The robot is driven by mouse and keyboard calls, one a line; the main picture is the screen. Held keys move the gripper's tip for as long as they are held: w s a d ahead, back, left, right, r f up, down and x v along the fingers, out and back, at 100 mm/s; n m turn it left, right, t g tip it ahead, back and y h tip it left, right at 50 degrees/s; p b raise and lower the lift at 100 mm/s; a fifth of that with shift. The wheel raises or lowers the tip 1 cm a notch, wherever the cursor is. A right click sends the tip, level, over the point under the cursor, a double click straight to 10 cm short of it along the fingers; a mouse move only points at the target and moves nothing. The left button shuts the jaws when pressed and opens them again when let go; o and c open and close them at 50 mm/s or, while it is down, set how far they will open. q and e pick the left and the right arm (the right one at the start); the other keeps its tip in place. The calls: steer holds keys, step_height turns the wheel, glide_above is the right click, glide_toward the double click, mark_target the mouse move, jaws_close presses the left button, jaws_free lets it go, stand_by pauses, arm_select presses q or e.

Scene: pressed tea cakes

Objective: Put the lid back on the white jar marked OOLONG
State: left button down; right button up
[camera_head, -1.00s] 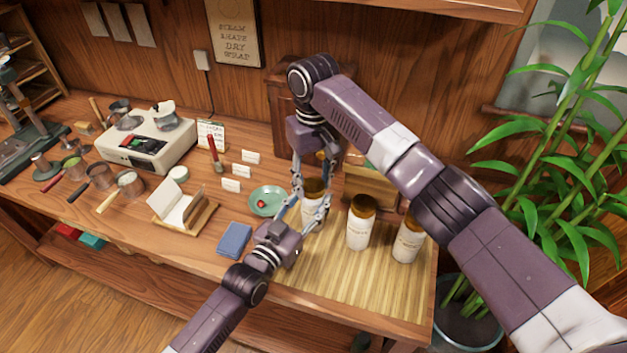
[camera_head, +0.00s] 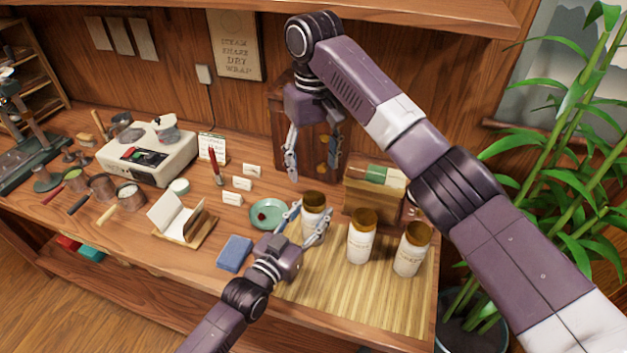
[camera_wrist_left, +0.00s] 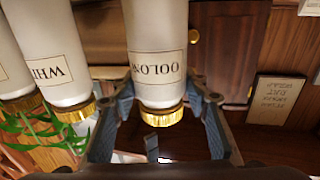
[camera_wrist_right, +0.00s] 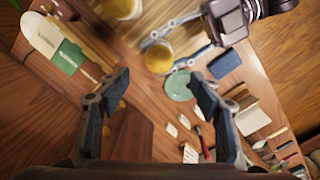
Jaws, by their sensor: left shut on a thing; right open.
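The white jar marked OOLONG (camera_wrist_left: 158,60) stands upright on the bamboo mat (camera_head: 345,296), leftmost of the three jars, and shows in the head view (camera_head: 313,222). A gold-brown lid (camera_head: 314,199) sits on its mouth; in the left wrist view the lid (camera_wrist_left: 161,117) looks level, with no clear gap. My left gripper (camera_head: 312,214) is shut on this jar, one finger on each side. My right gripper (camera_head: 313,168) is open and empty, raised above and behind the jar. The right wrist view shows the lid from above (camera_wrist_right: 160,57).
Two more lidded white jars, a middle one (camera_head: 360,243) and a right one (camera_head: 410,255), stand close by on the mat. A green dish (camera_head: 268,214) and a blue cloth (camera_head: 234,253) lie left. A wooden box (camera_head: 375,190) and dark cabinet (camera_head: 285,110) stand behind.

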step_height(320, 180, up, 2)
steer(key=shift+r, duration=0.2)
arm_select(q)
steer(key=c, duration=1)
jaws_free()
steer(key=v, duration=1.2)
